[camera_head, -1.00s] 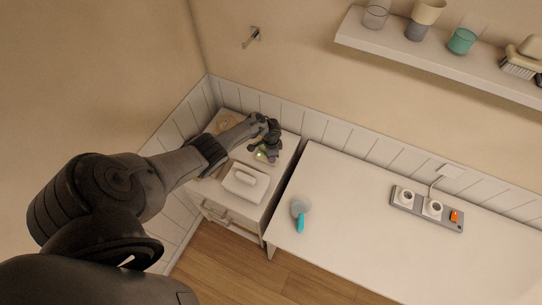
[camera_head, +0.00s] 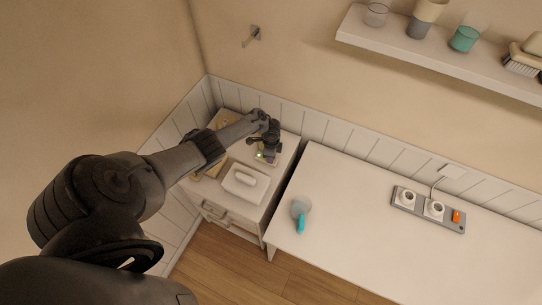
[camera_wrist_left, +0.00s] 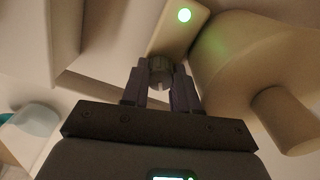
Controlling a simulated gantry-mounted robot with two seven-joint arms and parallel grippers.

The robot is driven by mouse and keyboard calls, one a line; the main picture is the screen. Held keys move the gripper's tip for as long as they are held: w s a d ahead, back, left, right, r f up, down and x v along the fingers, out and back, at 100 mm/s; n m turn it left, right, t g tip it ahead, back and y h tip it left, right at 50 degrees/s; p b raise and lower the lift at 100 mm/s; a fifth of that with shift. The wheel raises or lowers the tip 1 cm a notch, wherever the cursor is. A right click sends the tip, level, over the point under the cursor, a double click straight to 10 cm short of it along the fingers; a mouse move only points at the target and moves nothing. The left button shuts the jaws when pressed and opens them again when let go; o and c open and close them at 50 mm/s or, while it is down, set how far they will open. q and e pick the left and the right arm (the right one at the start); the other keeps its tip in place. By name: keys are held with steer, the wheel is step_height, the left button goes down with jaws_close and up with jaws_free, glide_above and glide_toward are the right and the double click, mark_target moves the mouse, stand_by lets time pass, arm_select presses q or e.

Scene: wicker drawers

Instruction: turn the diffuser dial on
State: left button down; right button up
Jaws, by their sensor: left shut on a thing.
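The diffuser dial (camera_wrist_left: 160,70) is a small grey ribbed knob in the left wrist view, with a pale notch at its lower edge. My left gripper (camera_wrist_left: 160,84) is shut on it, one dark finger on each side. In the head view my left gripper (camera_head: 266,148) is over the far right part of the white drawer cabinet and hides the dial. The green light (camera_head: 260,155) shows beside it. My right gripper is not in view.
A white lidded box (camera_head: 246,183) stands on the cabinet in front of the gripper. A large rounded beige body (camera_wrist_left: 240,62) is close at the right in the left wrist view.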

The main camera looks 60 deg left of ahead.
arm_select(q)
steer(key=c, duration=0.9)
jaws_free()
steer(key=shift+o, duration=0.2)
steer(key=shift+r, duration=0.15)
steer(key=shift+r+p, duration=0.25)
steer(key=shift+p, duration=0.15)
step_height(320, 180, up, 5)
steer(key=p, duration=0.5)
steer(key=shift+r, duration=0.1)
steer(key=shift+r+p, duration=0.95)
steer(key=shift+p, duration=0.1)
steer(key=shift+d, duration=0.1)
